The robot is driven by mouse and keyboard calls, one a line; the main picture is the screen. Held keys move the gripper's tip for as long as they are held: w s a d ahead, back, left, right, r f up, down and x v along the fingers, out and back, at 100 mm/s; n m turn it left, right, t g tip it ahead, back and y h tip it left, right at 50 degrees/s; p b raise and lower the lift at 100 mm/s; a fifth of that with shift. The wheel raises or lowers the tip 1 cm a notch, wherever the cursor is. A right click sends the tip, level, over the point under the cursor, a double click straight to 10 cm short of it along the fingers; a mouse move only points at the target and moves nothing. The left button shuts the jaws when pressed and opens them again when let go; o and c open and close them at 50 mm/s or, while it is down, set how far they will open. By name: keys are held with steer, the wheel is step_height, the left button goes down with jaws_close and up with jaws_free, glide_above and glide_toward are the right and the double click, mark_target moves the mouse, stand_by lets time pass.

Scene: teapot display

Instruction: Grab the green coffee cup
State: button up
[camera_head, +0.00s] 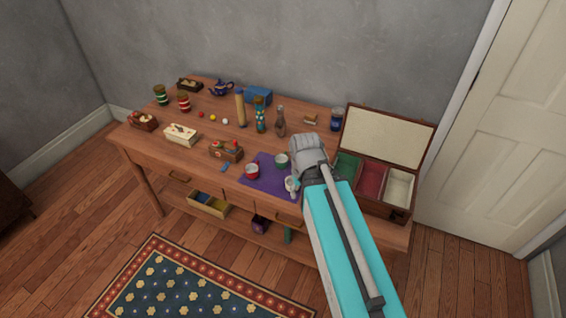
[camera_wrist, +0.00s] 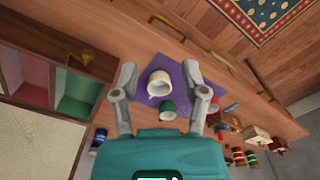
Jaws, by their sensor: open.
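The green coffee cup (camera_head: 282,162) stands on a purple mat (camera_head: 262,183) near the table's front edge. A red cup (camera_head: 252,171) is to its left and a white cup (camera_head: 290,185) is below it in the head view. My gripper (camera_wrist: 159,72) is open and empty, with its fingers spread above the mat. In the wrist view the white cup (camera_wrist: 160,84) is between the fingers, and the green cup (camera_wrist: 168,110) is just below it, nearer the gripper body. In the head view the gripper is right of the green cup; its fingertips are hidden.
An open box with compartments (camera_head: 410,145) stands right of my arm. A small wooden crate (camera_head: 226,151) is left of the mat. Bottles (camera_head: 260,115) and jars stand farther back. The table's left front has some bare wood.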

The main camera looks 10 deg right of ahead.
steer(key=o, duration=0.4)
steer(key=shift+w+f, duration=0.15)
steer(key=shift+f, duration=0.05)
steer(key=shift+o, duration=0.7)
steer(key=shift+w+f+n+b, duration=0.2)
steer(key=shift+f+n+b, duration=0.05)
steer(key=shift+n+b, duration=0.2)
steer(key=w+a+f+n+t+h+b, duration=0.1)
steer(key=w+f+n+h+b, duration=0.2)
steer(key=w+n+b, duration=0.2)
steer(key=w+a+f+n+t+h+b, duration=0.2)
steer(key=w+f+n+h+b, duration=0.1)
steer(key=w+n+b, duration=0.2)
steer(key=w+a+f+n+t+h+b, duration=0.2)
steer(key=w+f+n+h+b, duration=0.1)
steer(key=w+n+b, duration=0.3)
steer(key=shift+w+f+n, duration=0.15)
steer(key=shift+w+n, duration=0.5)
steer(key=shift+n, duration=0.2)
steer(key=w+a+n+t+h+b, duration=0.1)
steer(key=w+a+n+b, duration=0.1)
steer(key=w+a+n+t+h+b, duration=0.1)
steer(key=w+a+n+b, duration=0.1)
steer(key=n, duration=0.1)
steer(key=shift+w+n, duration=0.1)
steer(key=shift+n, duration=0.2)
steer(key=shift+w+a+r+n+t, duration=0.2)
steer(key=shift+a+r+n+t, duration=0.1)
steer(key=shift+a+n+t, duration=0.1)
steer(key=shift+d+f, duration=0.1)
